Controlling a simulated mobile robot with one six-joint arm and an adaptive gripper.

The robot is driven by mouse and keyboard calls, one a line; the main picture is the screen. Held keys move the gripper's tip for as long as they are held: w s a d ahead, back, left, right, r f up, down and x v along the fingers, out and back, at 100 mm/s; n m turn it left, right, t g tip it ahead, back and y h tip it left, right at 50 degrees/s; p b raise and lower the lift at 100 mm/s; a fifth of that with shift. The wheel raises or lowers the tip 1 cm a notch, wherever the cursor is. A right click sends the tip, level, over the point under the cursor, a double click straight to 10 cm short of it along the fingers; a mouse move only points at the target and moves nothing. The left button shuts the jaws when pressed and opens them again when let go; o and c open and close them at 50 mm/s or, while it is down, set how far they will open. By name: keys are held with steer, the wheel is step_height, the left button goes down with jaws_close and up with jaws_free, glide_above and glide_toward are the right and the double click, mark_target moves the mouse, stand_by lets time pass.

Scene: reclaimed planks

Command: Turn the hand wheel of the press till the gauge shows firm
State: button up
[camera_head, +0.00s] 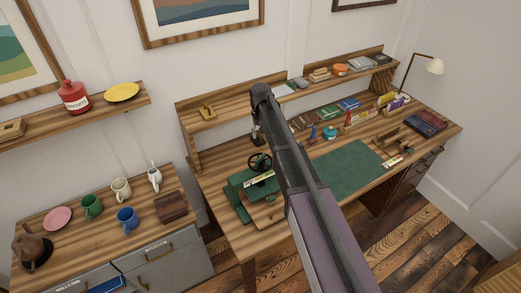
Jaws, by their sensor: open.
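The green press (236,191) stands on the left part of the wooden desk. Its black hand wheel (260,162) faces up at the top of the press. A pale strip with coloured marks (259,180) sits at the front of the press and may be the gauge; its reading is too small to make out. My arm crosses the view and hides part of the desk to the right of the press. My gripper (256,138) is small in the view, just above and behind the wheel. It looks apart from the wheel, though the gap is hard to judge. It is open and holds nothing visible.
A green mat (350,169) lies on the desk right of my arm. Books, small boxes and a lamp (434,66) stand around the back and right. A raised shelf (218,115) runs along the back. A cabinet with mugs (92,206) stands at the left.

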mark_target(260, 157)
steer(key=m, duration=0.8)
steer(key=shift+m, duration=0.4)
steer(key=shift+f, duration=0.2)
step_height(260, 157, down, 14)
steer(key=b, duration=1.3)
steer(key=shift+r+b, duration=0.25)
steer(key=shift+b, duration=0.15)
jaws_close()
